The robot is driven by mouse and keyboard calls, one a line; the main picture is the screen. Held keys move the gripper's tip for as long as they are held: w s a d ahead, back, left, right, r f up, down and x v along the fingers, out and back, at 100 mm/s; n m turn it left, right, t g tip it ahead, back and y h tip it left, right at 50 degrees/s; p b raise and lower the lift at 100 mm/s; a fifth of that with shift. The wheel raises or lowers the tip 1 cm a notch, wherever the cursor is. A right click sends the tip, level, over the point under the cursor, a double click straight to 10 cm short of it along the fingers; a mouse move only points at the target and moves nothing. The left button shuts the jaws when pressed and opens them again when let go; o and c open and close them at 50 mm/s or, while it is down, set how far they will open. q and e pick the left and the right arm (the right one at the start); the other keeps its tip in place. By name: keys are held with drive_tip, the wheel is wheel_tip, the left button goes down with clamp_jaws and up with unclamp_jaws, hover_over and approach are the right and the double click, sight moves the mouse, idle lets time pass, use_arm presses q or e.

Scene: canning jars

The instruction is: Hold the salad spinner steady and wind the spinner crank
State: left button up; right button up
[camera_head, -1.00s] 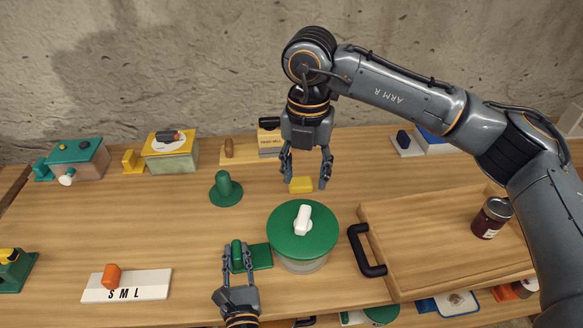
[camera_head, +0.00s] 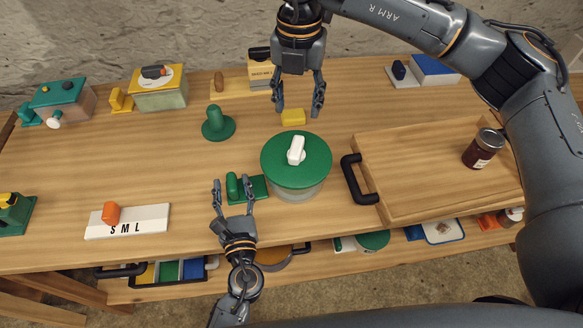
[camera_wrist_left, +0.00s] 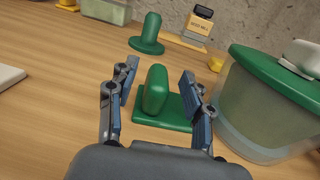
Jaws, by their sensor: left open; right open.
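The salad spinner has a clear bowl under a round green lid (camera_head: 310,172), with a white crank knob (camera_head: 296,151) on top. Beside it on the left, a green upright grip (camera_head: 232,186) stands on a flat green plate (camera_head: 259,187). My left gripper (camera_head: 233,182) is open, its fingers on either side of the grip with gaps showing. In the left wrist view the grip (camera_wrist_left: 155,89) stands between the open fingers, the spinner bowl (camera_wrist_left: 250,105) to the right. My right gripper (camera_head: 298,110) is open and empty, pointing down behind the spinner, above a yellow block (camera_head: 293,117).
A wooden tray (camera_head: 400,160) with a black handle (camera_head: 358,180) lies right of the spinner, a jam jar (camera_head: 483,149) on it. A green knob on a disc (camera_head: 217,123) stands behind left. A white S M L board (camera_head: 128,222) lies left. A lower shelf holds several items.

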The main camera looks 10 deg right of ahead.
use_arm(q)
drive_tip(key=s+d, duration=0.1)
drive_tip(key=s, duration=1.1)
